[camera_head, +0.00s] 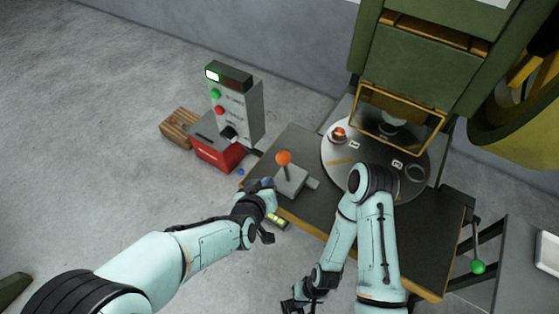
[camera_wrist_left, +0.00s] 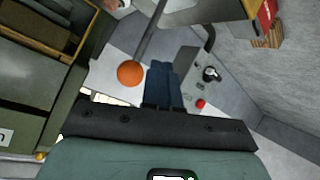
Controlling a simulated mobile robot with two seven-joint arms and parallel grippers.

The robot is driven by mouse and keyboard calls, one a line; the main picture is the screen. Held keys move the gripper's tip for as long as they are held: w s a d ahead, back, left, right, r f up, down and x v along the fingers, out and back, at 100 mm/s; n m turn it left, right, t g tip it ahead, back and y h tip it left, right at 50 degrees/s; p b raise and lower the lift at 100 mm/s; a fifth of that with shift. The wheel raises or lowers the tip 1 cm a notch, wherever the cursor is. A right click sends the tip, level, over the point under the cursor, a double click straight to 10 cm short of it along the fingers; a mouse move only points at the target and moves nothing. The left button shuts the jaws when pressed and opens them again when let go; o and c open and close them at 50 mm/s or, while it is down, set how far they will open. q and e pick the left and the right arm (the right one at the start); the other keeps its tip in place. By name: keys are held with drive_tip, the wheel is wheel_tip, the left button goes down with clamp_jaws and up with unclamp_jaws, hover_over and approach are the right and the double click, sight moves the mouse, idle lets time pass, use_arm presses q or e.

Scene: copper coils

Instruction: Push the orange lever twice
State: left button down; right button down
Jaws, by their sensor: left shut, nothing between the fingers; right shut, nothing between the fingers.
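The orange lever (camera_head: 284,158) is a ball knob on a thin rod that rises from a grey base plate (camera_head: 290,180) at the left end of the dark table. Its ball also shows in the left wrist view (camera_wrist_left: 130,73), just left of my fingertips. My left gripper (camera_head: 265,184) is shut and empty, beside the lever's base on its left in the head view. In the left wrist view its dark fingers (camera_wrist_left: 162,84) are together. I cannot tell whether they touch the rod. My right gripper (camera_head: 296,304) is shut and empty, low in the head view, left of the table's front edge.
A round plate (camera_head: 342,165) lies on the table under the green press (camera_head: 425,60). A green-knobbed lever (camera_head: 477,266) hangs at the right.

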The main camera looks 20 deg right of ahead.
use_arm(q)
drive_tip(key=shift+w+d+r, duration=0.25)
drive_tip(key=shift+w+d, duration=0.5)
drive_tip(key=shift+d, duration=0.25)
use_arm(e)
drive_tip(key=shift+w+r, duration=0.15)
drive_tip(key=shift+r, duration=0.2)
idle(1.1)
use_arm(q)
drive_tip(key=shift+w+d+p, duration=0.25)
drive_tip(key=shift+d+p, duration=0.05)
use_arm(e)
drive_tip(key=shift+r, duration=0.1)
